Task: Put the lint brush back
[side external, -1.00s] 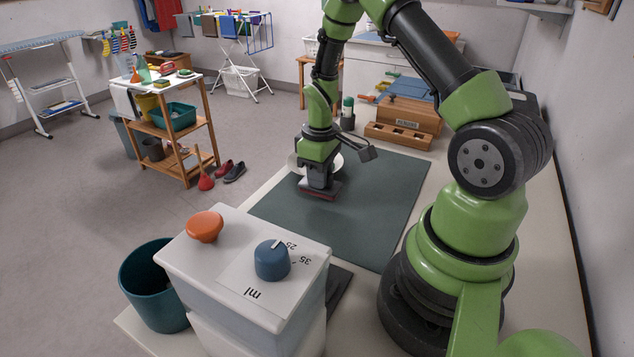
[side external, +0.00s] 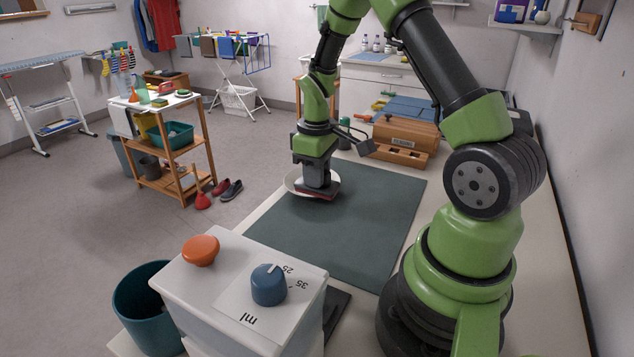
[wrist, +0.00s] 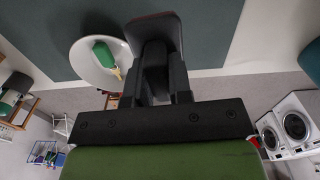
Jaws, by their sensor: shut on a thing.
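My gripper (side external: 317,180) points down over the far left part of the dark green mat. It is shut on the lint brush (side external: 316,196), whose red edge shows below the fingers. In the wrist view the lint brush (wrist: 155,28) is a dark flat pad with a reddish edge, held between the fingers. Its gap above the mat or the bowl is hard to judge. A white bowl (side external: 292,181) is just behind and beside the gripper, partly hidden by it. In the wrist view the bowl (wrist: 85,62) holds a green thing with a pale end.
The green mat (side external: 350,225) is mostly bare. A wooden box with a slotted front (side external: 398,153) stands beyond it. A white dispenser with an orange knob (side external: 235,290) and a teal bin (side external: 145,315) are in front. A small wooden cart (side external: 170,150) stands left on the floor.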

